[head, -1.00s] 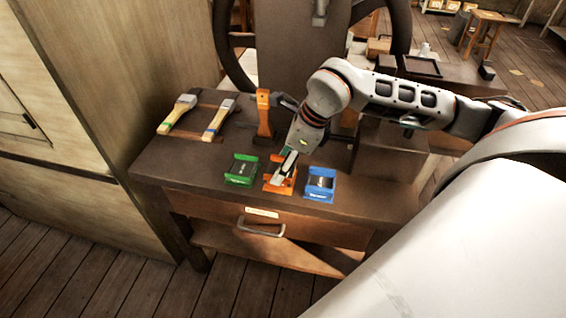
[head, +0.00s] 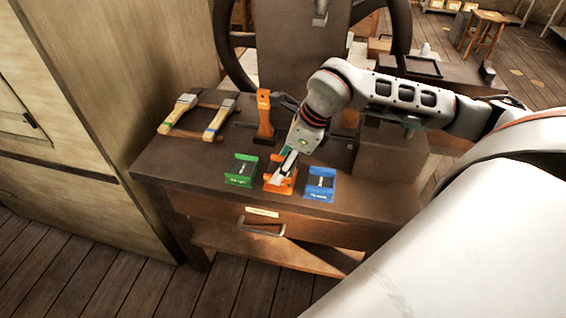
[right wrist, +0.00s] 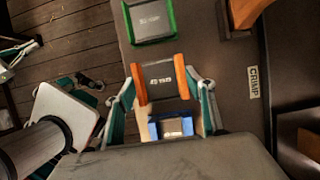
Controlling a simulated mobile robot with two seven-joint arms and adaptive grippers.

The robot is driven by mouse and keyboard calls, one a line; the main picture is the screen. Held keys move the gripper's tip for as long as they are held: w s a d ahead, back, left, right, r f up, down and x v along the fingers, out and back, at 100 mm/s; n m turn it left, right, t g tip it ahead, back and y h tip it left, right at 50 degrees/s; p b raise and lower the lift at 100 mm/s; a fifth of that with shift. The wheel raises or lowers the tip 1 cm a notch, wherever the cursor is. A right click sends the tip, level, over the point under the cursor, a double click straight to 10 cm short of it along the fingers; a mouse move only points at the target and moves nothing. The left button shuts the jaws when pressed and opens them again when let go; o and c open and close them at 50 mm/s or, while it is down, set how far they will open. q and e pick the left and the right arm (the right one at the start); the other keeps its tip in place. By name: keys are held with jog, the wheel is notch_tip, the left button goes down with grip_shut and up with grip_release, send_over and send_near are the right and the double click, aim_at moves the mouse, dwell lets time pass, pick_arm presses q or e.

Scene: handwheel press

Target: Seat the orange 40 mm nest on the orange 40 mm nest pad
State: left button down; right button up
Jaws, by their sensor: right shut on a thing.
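The orange nest (head: 279,187) sits between the green and blue nests near the front of the bench. It is a small cradle with raised orange ends and a dark, labelled middle. My right gripper (head: 287,166) reaches down to it. In the right wrist view the orange nest (right wrist: 162,80) lies between the two fingers of the right gripper (right wrist: 166,84), which are shut on it. I cannot tell whether it is clear of the bench top. I cannot make out the orange nest pad.
The green nest (head: 241,170) is close on the left and the blue nest (head: 320,185) close on the right. An upright orange piece (head: 264,116) stands behind. Two wooden-handled tools (head: 218,120) lie back left. The press with its handwheel (head: 226,55) rises behind the bench.

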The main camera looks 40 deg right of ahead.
pick_arm(q)
jog(key=shift+r, duration=0.15)
pick_arm(e)
jog(key=shift+r, duration=0.1)
